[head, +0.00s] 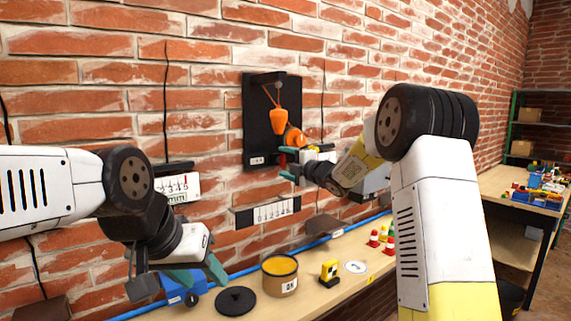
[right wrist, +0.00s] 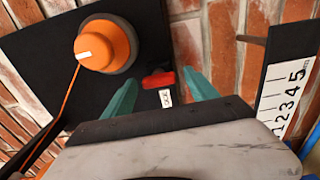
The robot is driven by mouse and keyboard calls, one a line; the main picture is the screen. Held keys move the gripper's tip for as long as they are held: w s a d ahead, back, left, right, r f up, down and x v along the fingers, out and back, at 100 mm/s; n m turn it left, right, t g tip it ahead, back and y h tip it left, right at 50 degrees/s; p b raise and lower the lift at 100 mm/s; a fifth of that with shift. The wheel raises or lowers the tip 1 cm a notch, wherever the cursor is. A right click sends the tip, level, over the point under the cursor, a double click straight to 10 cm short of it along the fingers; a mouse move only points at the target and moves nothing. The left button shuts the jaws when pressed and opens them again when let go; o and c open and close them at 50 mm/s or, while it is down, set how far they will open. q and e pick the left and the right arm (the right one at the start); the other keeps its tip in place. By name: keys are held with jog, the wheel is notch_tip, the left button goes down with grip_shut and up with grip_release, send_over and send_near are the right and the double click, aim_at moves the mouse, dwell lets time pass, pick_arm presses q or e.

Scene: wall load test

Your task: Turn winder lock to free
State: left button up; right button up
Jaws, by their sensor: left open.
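The black winder board (head: 258,125) hangs on the brick wall. It carries an orange winder drum (head: 294,137) and a hanging orange weight (head: 278,122). In the right wrist view the drum (right wrist: 105,45) has a white mark and an orange cord. The small red lock lever (right wrist: 158,80) lies roughly level, with a white label (right wrist: 165,97) just below it, partly legible. My right gripper (right wrist: 160,77) is open, its teal fingers on either side of the lever; contact cannot be told. My left gripper (head: 198,277) is open and empty above the bench, away from the winder.
A wall scale (head: 268,213) is below the board, and another (head: 178,188) hangs to its left. The bench (head: 325,298) holds a tin (head: 280,276), a black disc (head: 235,301), a yellow device (head: 329,273) and small cones. Another table (head: 525,197) stands right.

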jog(key=shift+d, duration=0.1)
jog(key=v, duration=0.7)
jog(key=shift+s, duration=0.3)
jog(key=shift+d, duration=0.2)
jog(key=s+d+m+g+h, duration=0.2)
jog(key=s+d+m+h, duration=0.7)
jog(key=s+d+m, duration=0.5)
jog(key=s+a+f+m+g, duration=0.1)
jog(key=s+f+m+g, duration=0.1)
jog(key=s, duration=0.6)
jog(key=s+a+f+m+g, duration=0.2)
jog(key=s+f+m, duration=0.2)
jog(key=s, duration=0.5)
jog(key=s+a+f+m+g, duration=0.1)
jog(key=s+f+m+g, duration=0.1)
jog(key=s, duration=0.7)
jog(key=f+m, duration=0.1)
jog(key=m, duration=0.1)
jog(key=shift+s+a+m+y, duration=0.25)
jog(key=shift+a+m+y, duration=0.05)
jog(key=shift+a+m, duration=0.1)
